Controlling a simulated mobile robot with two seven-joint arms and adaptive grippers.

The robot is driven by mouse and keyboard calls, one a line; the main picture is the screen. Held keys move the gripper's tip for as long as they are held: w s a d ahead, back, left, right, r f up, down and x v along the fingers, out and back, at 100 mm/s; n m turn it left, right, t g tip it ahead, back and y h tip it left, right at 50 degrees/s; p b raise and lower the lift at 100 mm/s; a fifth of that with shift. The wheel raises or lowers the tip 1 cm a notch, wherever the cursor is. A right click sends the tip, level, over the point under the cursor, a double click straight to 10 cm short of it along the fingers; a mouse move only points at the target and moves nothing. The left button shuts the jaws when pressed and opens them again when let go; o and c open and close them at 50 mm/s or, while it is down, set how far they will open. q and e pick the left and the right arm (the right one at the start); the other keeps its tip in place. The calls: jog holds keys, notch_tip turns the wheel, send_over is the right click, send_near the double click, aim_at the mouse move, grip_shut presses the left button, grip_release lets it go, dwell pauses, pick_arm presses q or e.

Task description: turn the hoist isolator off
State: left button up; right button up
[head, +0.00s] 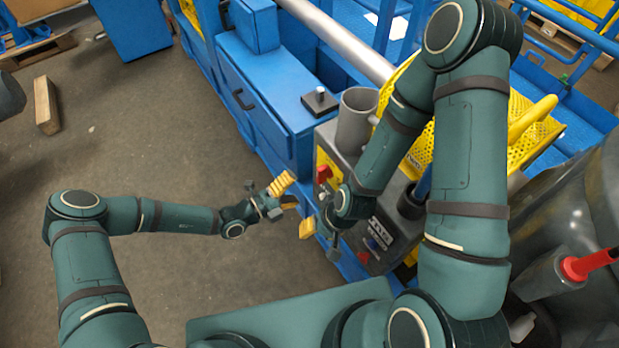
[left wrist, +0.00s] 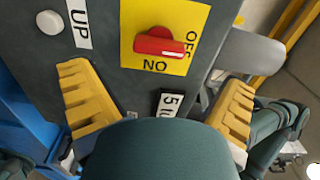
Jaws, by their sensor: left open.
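The hoist isolator is a red rotary knob (head: 323,173) on a yellow plate (head: 327,158), on the grey panel beside the blue cabinet. In the left wrist view the knob (left wrist: 160,46) lies crosswise, one end towards the OFF lettering; ON stands below it. I cannot tell which end is the pointer. My left gripper (head: 283,197) is open and empty, apart from the knob, left of and below it in the head view. Its yellow fingers (left wrist: 156,85) stand wide apart in the wrist view. My right gripper (head: 318,228) is near the panel's lower part; its opening is unclear.
The panel also carries a white button beside an UP label (left wrist: 82,24) and another partly hidden label (left wrist: 170,103). A grey cup-like tube (head: 356,118) stands above the plate. My right arm hides part of the panel. Open floor (head: 150,130) lies to the left.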

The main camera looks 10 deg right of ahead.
pick_arm(q)
jog(key=shift+v, duration=2.35)
jog(key=s+a+f+m+g+y, duration=0.2)
jog(key=s+m+g+y, duration=0.25)
jog(key=s+m, duration=0.4)
jog(key=s+a+f+m+g+y, duration=0.1)
jog(key=s+m+g+y, duration=0.35)
jog(key=m, duration=0.65)
jog(key=a+r+m+t+y, duration=0.3)
jog(key=a+m, duration=0.6)
jog(key=m, duration=1)
jog(key=shift+w+t+y, duration=0.3)
jog(key=shift+t+y, duration=0.2)
jog(key=shift+t, duration=0.2)
